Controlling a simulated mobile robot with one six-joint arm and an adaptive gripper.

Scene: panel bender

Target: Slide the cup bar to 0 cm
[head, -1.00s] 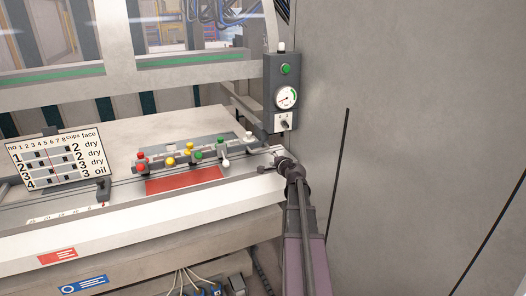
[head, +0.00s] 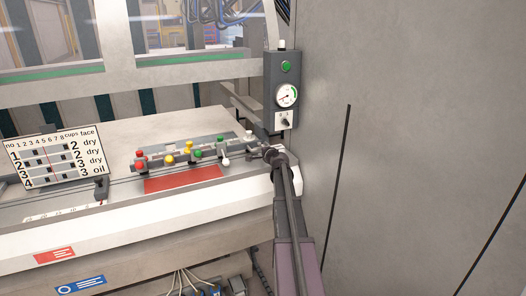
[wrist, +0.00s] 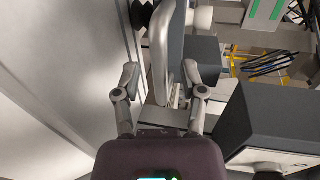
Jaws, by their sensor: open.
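The cup bar (head: 185,154) lies along the bed of the machine, with red, yellow, green and white knobs on it. A numbered scale (head: 62,213) runs along the bed at the front left. My gripper (head: 267,151) is at the right end of the bar, by the bed's right edge. In the wrist view my gripper (wrist: 160,76) has its two fingers apart, with a grey rounded upright part (wrist: 161,48) between and beyond them. I cannot tell whether the fingers touch it. My gripper hides what lies right behind it in the head view.
A control box (head: 281,90) with a green button and a gauge hangs just above my gripper. A grey wall (head: 420,130) stands close on the right. A red plate (head: 182,179) lies in front of the bar. A setup chart (head: 55,153) stands on the left.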

